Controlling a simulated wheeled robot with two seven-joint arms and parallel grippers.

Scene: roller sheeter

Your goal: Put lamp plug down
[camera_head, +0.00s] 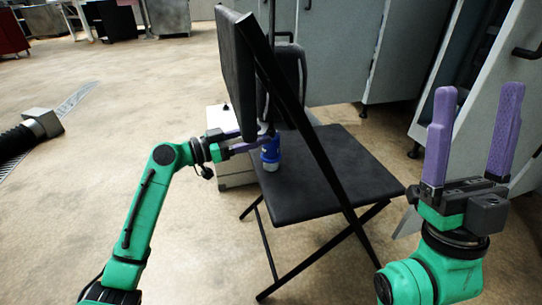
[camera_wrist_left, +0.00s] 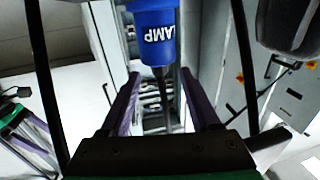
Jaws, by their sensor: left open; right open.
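The lamp plug (camera_head: 270,154) is blue and stands on the black chair seat (camera_head: 330,175), just at the tips of my left gripper (camera_head: 258,142). In the left wrist view the blue plug (camera_wrist_left: 153,42) shows the letters "AMP", with a dark cable running from it between the purple fingers. My left gripper (camera_wrist_left: 160,85) is open, its fingers apart on either side of the cable and not closed on the plug. My right gripper (camera_head: 475,135) is open and empty, pointing up at the right. The chair's frame partly hides the plug's surroundings.
The folding chair's black backrest (camera_head: 237,75) and slanted leg stand close to my left gripper. Grey cabinets (camera_head: 340,50) line the back right. The floor on the left is mostly clear, apart from a black hose (camera_head: 17,141).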

